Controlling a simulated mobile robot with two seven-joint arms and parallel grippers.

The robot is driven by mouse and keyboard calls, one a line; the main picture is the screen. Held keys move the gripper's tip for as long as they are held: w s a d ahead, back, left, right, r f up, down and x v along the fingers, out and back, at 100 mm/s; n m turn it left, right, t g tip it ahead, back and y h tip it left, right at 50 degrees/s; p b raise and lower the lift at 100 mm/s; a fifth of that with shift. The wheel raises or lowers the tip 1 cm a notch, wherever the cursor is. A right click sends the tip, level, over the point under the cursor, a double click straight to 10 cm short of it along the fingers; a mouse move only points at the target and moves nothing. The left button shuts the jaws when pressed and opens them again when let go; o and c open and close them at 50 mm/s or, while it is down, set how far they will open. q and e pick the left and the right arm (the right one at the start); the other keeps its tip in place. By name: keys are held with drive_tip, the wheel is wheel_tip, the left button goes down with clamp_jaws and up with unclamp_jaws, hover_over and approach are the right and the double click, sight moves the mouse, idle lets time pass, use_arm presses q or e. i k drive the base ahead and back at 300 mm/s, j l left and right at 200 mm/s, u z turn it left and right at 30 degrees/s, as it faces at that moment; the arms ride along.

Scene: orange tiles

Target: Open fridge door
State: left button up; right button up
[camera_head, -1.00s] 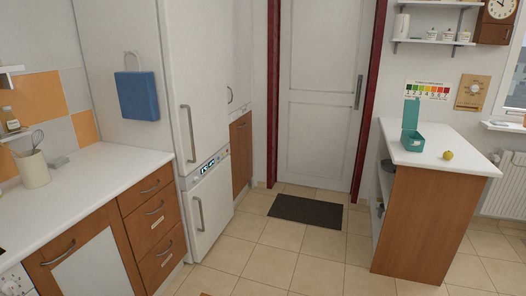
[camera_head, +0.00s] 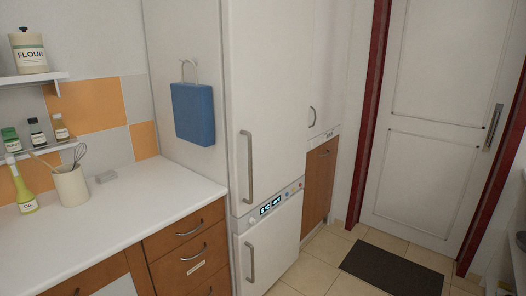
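The fridge is a tall white unit in the middle of the view. Its large upper door (camera_head: 272,90) is closed and has a vertical grey handle (camera_head: 246,167) near its left edge. Below it, a strip with a small lit display (camera_head: 271,205) separates it from a closed lower door (camera_head: 272,245) with its own vertical handle (camera_head: 251,262). Neither of my grippers shows in the view.
A white counter (camera_head: 130,205) with wooden drawers (camera_head: 190,258) adjoins the fridge on the left. A utensil pot (camera_head: 71,186) and oil bottle (camera_head: 23,190) stand on it. A dark mat (camera_head: 392,268) lies on the tiled floor before a closed white door (camera_head: 432,120).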

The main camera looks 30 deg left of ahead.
sight(267, 44)
drive_tip(key=i, duration=1.15)
drive_tip(key=u, duration=0.3)
